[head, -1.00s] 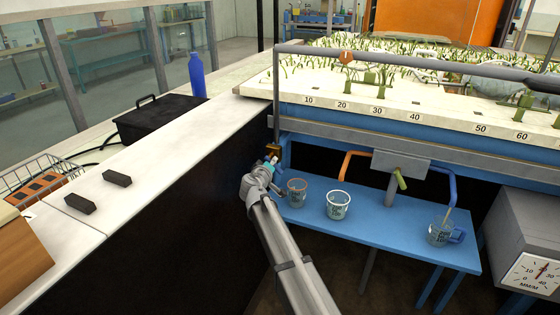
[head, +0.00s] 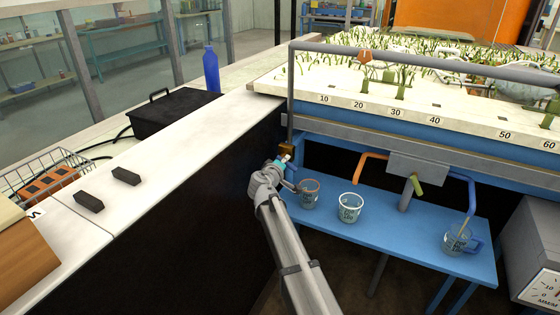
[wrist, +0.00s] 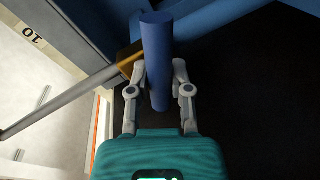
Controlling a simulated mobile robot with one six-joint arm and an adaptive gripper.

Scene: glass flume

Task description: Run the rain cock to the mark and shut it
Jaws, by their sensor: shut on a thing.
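The rain cock appears as a small brass body (head: 286,149) at the foot of a thin upright pipe by the flume's near left corner. In the wrist view the brass body (wrist: 130,62) sits beside a blue round handle (wrist: 157,65). My gripper (head: 284,160) is at the cock, and in the wrist view its two fingers (wrist: 160,80) are shut on the blue handle, one on each side. The white dial (head: 545,283) marked MM/H at the lower right is cut off by the frame edge. I cannot read its needle now.
A blue bench (head: 405,228) under the flume holds an orange-rimmed beaker (head: 309,196), a white-rimmed beaker (head: 350,208) and a jug (head: 457,242). The white counter (head: 190,150) runs close on the left of my arm. A pipe (head: 430,62) crosses above the planted bed.

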